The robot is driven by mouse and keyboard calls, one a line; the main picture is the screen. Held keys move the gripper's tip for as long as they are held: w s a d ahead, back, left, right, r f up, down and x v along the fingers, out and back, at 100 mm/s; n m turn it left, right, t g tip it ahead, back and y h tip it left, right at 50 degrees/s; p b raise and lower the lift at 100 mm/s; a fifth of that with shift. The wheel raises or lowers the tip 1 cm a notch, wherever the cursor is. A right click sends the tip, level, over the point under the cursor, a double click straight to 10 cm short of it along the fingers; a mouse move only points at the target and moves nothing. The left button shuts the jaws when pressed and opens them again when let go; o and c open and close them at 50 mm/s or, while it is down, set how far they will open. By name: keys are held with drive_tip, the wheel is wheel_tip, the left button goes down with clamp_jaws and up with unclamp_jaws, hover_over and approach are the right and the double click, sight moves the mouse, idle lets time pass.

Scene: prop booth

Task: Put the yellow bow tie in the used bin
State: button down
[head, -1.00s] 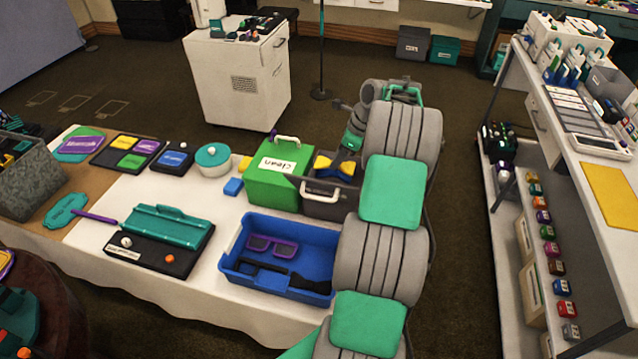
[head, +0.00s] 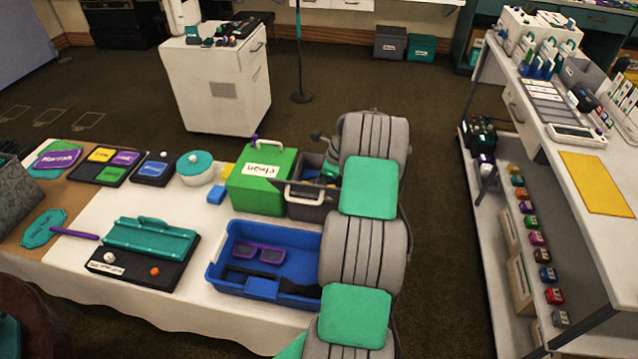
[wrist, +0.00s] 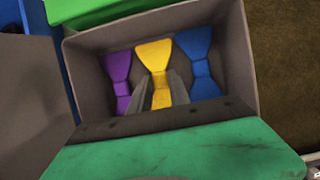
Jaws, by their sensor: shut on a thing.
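The yellow bow tie (wrist: 155,56) is between my gripper's two grey fingers (wrist: 161,88) in the wrist view, and the gripper is shut on it. It is inside an open dark grey bin (wrist: 241,50), between a purple bow tie (wrist: 119,68) and a blue bow tie (wrist: 196,58). In the head view the grey bin (head: 304,205) has a pale handle and stands right of a green bin labelled "clean" (head: 250,192). No "used" label shows. My arm hides the gripper and yellow bow tie there.
A white shelf unit (head: 565,190) stands at right, across open floor.

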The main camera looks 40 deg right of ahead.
drive_tip(key=c, duration=1.2)
unclamp_jaws()
drive_tip(key=shift+c, duration=0.2)
drive_tip(key=v, duration=1.2)
drive_tip(key=shift+r, duration=0.15)
